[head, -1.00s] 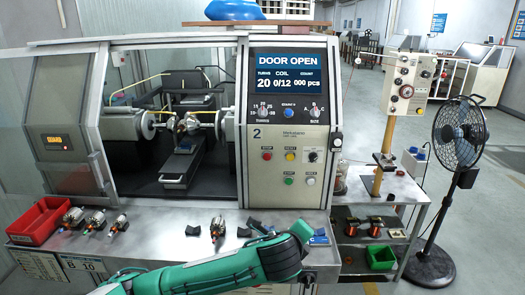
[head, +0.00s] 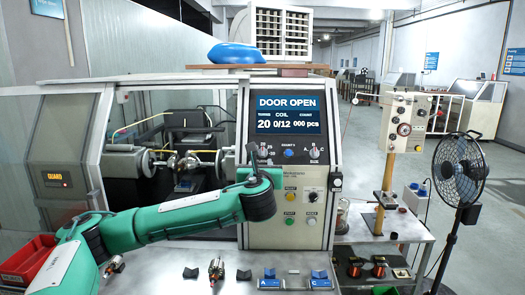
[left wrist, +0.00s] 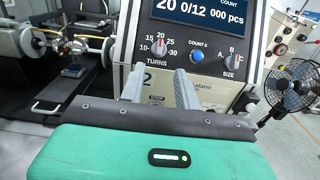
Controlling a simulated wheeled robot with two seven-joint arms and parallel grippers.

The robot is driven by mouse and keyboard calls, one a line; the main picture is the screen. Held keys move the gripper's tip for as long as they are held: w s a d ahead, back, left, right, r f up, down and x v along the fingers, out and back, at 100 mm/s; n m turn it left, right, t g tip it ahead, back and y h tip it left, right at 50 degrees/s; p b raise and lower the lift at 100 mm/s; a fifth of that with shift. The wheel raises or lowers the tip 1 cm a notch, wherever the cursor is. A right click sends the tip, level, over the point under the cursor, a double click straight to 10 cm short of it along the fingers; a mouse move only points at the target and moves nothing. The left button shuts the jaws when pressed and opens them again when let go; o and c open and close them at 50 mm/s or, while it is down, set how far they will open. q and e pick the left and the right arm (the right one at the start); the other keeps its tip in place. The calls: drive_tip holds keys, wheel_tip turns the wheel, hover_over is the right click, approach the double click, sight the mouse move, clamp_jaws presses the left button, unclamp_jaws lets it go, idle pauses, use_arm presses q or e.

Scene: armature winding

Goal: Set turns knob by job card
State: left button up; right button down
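The TURNS knob (left wrist: 158,47) is on the winder's control panel, its scale running from 10 to 30 and its pointer up near 20. The display (head: 288,116) reads DOOR OPEN, turns 20, coil 0/12, count 000 pcs. My left gripper (left wrist: 160,72) is open and empty, its two grey fingers apart just below the knob in the left wrist view. In the head view the left gripper (head: 252,154) is in front of the panel and partly hides the knob. My right gripper is not in view. I cannot make out a job card.
The blue COUNT button (left wrist: 197,57) and SIZE knob (left wrist: 233,61) are right of the TURNS knob. Armatures (head: 216,268) and blue blocks (head: 320,281) lie on the bench. A red bin (head: 28,262) is at left; a fan (head: 459,170) stands at right.

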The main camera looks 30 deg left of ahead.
sight(263, 149)
use_arm(q)
drive_tip(key=p+x, duration=0.5)
drive_tip(key=x, duration=0.7)
drive_tip(key=shift+w, duration=0.15)
drive_tip(key=shift+w+a, duration=0.2)
drive_tip(key=shift+w, duration=0.15)
clamp_jaws()
drive_tip(key=shift+f, duration=0.1)
